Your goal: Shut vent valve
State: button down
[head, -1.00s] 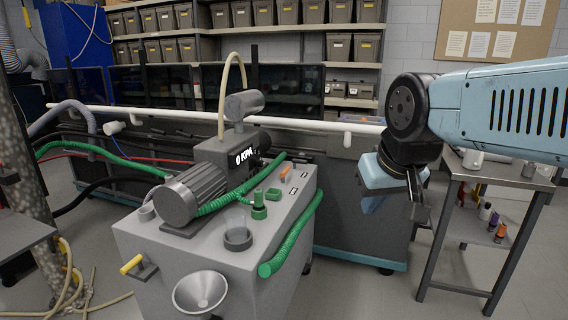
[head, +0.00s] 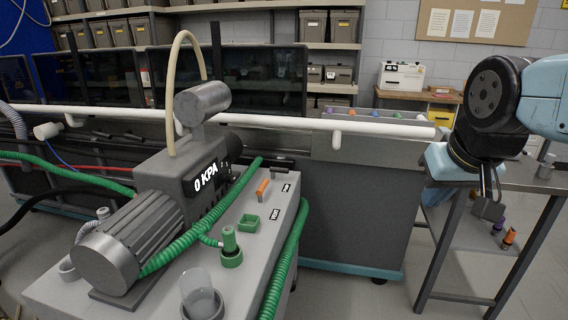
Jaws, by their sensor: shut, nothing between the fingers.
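The grey vacuum pump cart (head: 140,285) stands at the lower left, with a display reading 0 KPA (head: 205,176) on its pump block. A small orange lever (head: 262,188) stands on the cart's top near the far edge, beside small printed labels too small to read. It looks like the vent valve handle, but I cannot confirm this. A green fitting (head: 230,248) and a green square cup (head: 249,222) are nearer. My gripper (head: 488,209) hangs at the right, pointing down, shut and empty. It is well right of the cart and apart from the lever.
A ribbed green hose (head: 287,255) runs along the cart's right side. A clear cup (head: 199,290) stands on the cart. A white pipe (head: 290,121) crosses behind. A metal side table (head: 530,178) stands at the right by my gripper. Open floor (head: 350,295) lies between cart and table.

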aim_at(261, 189)
jog(key=u, duration=0.2)
jog(key=i, duration=0.85)
jog(key=u, duration=0.65)
